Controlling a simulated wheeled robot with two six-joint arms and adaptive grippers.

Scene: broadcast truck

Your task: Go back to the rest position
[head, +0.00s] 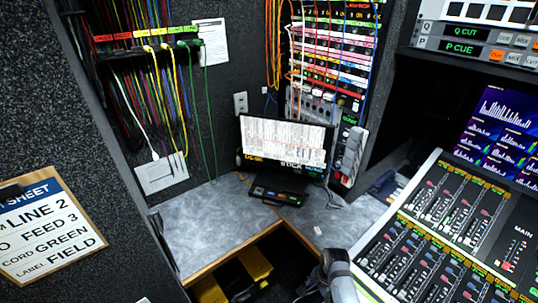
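Neither gripper's fingers show in the head view. A pale grey rounded piece of my arm (340,268) rises at the bottom, just right of centre, in front of the desk's front edge; its gripper end cannot be made out. A clipboard sheet (45,232) on the left wall reads LINE 2, FEED 3, CORD GREEN, LABEL FIELD, partly cut off. A green cord (207,125) hangs from the labelled cable row (145,40) on the back left wall and runs down towards the desk.
The grey corner desk (205,225) is mostly clear on its left. A monitor (285,140) stands at its back with a small dark device (277,195) before it. A mixing console (430,240) fills the right. Yellow objects (250,268) sit below the desk edge.

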